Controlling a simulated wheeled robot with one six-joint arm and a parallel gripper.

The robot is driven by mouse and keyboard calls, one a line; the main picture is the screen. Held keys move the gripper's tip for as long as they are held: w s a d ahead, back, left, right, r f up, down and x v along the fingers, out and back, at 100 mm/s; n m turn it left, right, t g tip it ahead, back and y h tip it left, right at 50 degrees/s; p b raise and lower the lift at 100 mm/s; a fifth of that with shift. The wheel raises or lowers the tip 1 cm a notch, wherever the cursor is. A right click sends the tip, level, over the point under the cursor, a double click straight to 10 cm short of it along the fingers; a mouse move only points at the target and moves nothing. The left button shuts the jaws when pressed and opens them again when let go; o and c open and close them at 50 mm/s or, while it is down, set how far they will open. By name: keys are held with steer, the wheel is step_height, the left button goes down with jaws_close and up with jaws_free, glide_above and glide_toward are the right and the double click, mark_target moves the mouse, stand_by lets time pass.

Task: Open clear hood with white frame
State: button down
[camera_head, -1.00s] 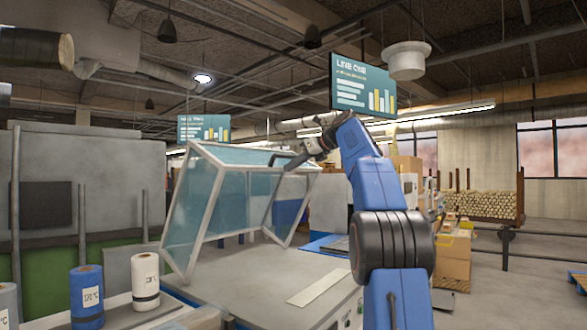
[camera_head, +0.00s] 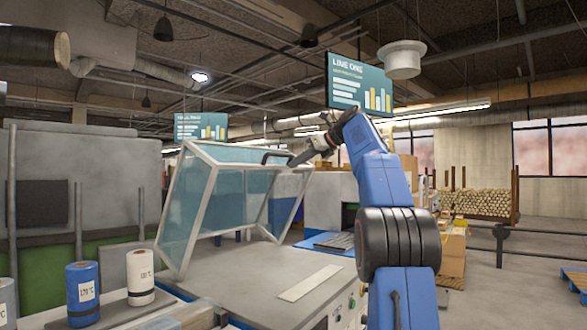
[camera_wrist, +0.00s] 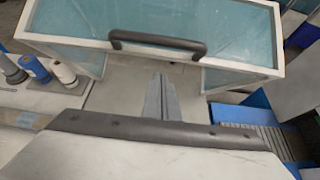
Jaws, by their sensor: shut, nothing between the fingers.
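The clear hood with white frame (camera_head: 213,205) stands tilted up over the grey machine top in the head view, its lower front raised well off the surface. Its dark bar handle (camera_head: 272,152) is on the upper front edge. In the wrist view the handle (camera_wrist: 157,43) spans the white frame's edge. My gripper (camera_head: 293,162) is at the hood's upper front edge, close to the handle. In the wrist view its fingers (camera_wrist: 161,78) are together and empty, below the handle and apart from it in the picture. Whether they touch the hood is unclear.
A blue roll (camera_head: 85,292) and a white roll (camera_head: 140,277) stand left of the hood. The grey machine top (camera_head: 262,282) holds a pale flat strip (camera_head: 309,283). A cardboard box (camera_head: 453,258) stands at right, with open floor beyond.

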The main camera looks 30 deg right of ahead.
steer(key=s+d+r, duration=0.1)
steer(key=s+r, duration=0.3)
steer(key=r, duration=0.1)
steer(key=shift+d+r, duration=0.15)
steer(key=shift+d, duration=0.25)
steer(key=shift+s+a, duration=0.1)
steer(key=s+a+f+n+g+h, duration=0.1)
steer(key=s+a+f+n, duration=0.4)
steer(key=a+f, duration=0.25)
steer(key=s+a+f+n+g, duration=0.2)
steer(key=s+a+f+n, duration=0.2)
steer(key=a+f, duration=0.35)
steer(key=s+a+f+n+g+h, duration=0.1)
steer(key=s+a+f+n, duration=0.45)
steer(key=a, duration=0.25)
steer(key=s+a+f+n+g+h, duration=0.1)
steer(key=s+a+f+n, duration=0.1)
steer(key=s+f+n, duration=0.3)
steer(key=s+a+f+n+h, duration=0.1)
steer(key=s+f+n, duration=0.5)
steer(key=s+f, duration=0.7)
steer(key=s+a+f+n+g, duration=0.1)
steer(key=s+a+f+n, duration=0.3)
steer(key=s+f, duration=0.6)
step_height(320, 180, down, 10)
steer(key=shift+r+n+g+h, duration=0.3)
steer(key=shift+n+h, duration=0.1)
steer(key=shift+n, duration=0.55)
